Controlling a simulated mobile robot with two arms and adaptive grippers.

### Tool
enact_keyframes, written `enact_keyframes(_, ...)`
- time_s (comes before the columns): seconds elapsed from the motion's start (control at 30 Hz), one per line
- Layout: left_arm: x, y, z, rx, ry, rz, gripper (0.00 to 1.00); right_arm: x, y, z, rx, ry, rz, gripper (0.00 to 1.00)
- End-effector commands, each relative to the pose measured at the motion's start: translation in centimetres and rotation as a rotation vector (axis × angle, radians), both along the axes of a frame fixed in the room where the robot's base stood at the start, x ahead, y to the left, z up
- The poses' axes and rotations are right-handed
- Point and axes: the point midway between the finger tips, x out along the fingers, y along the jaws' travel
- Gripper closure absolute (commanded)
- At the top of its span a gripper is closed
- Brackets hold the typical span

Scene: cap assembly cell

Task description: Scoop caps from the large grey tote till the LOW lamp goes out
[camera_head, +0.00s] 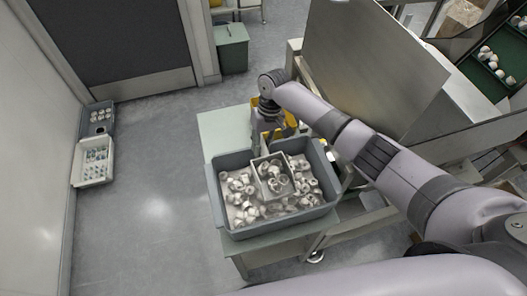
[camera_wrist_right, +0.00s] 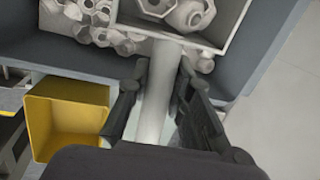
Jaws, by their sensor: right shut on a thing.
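The large grey tote (camera_head: 222,215) stands on a pale green table and holds many white and grey caps (camera_head: 242,190). A pale, square box-shaped scoop (camera_head: 257,178) is inside the tote with several caps in it. My right gripper (camera_head: 267,136) is at the tote's far edge, above the scoop's handle. In the right wrist view, my right gripper (camera_wrist_right: 158,85) is shut around the pale scoop handle (camera_wrist_right: 153,118), and the scoop (camera_wrist_right: 205,43) with caps shows at the top. My left gripper is out of view. I cannot make out the LOW lamp.
A yellow bin (camera_head: 289,119) stands just behind the tote; it also shows in the right wrist view (camera_wrist_right: 68,118). A large metal panel (camera_head: 370,60) and hopper stand to the right. The middle floor is clear.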

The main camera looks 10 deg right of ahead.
Motion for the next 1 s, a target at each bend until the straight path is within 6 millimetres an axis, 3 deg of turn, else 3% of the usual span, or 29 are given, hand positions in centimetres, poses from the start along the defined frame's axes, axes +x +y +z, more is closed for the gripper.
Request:
enact_keyframes(0.2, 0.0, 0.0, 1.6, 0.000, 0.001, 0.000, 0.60, 1.2, 0.2, 3.3, -0.003, 0.044, 0.000, 1.00)
enact_keyframes(0.5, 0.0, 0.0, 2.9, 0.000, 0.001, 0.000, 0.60, 2.5, 0.3, 6.3, -0.005, 0.059, 0.000, 1.00)
enact_keyframes(1.0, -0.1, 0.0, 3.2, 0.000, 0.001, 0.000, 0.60, 2.9, 0.3, 7.1, -0.006, 0.064, 0.000, 1.00)
